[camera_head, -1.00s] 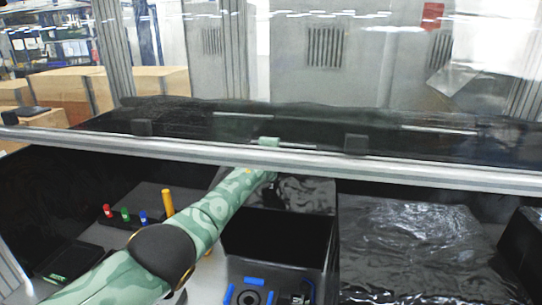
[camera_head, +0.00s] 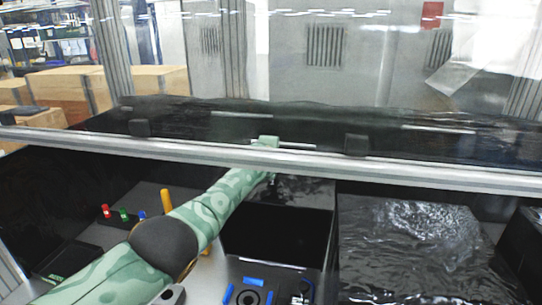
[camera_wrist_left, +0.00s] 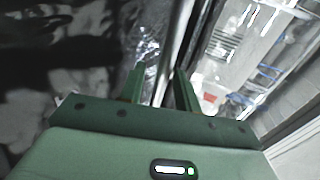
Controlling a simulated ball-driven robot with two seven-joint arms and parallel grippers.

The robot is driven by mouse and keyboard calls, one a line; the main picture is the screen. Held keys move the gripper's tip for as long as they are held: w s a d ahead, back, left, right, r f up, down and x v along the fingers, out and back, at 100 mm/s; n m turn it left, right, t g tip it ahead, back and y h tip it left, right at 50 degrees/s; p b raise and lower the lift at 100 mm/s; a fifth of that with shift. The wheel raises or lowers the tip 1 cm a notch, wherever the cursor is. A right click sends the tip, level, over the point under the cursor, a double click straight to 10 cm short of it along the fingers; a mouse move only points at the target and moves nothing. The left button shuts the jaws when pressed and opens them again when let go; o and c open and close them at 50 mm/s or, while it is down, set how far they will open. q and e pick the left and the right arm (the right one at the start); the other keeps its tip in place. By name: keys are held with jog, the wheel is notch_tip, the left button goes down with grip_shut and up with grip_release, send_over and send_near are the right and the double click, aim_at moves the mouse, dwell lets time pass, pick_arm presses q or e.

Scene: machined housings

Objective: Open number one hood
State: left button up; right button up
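The hood is a clear panel (camera_head: 390,75) with a silver metal rail (camera_head: 420,172) along its lower edge, spanning the head view. It looks lowered over the dark workspace. I see no number on it. My left arm reaches up from the lower left to the rail's middle. My left gripper (camera_head: 268,143) is at the rail beside a thin light bar there. In the left wrist view its two green fingers (camera_wrist_left: 160,88) stand apart, with a silver edge running up between or behind them; contact cannot be told. My right gripper is not in view.
Below the rail are a black open bin (camera_head: 277,235), a glossy black surface (camera_head: 410,240) at right, and coloured pegs (camera_head: 125,214) with a yellow post (camera_head: 166,200) at left. A fixture with blue parts (camera_head: 250,293) is at the front.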

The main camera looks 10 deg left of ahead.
pick_arm(q)
jog(key=shift+r+p+v, duration=0.25)
jog(key=shift+p+v, duration=1)
jog(key=shift+p, duration=0.65)
jog(key=v, duration=1.3)
jog(key=shift+s, duration=0.35)
jog(key=shift+a, duration=0.15)
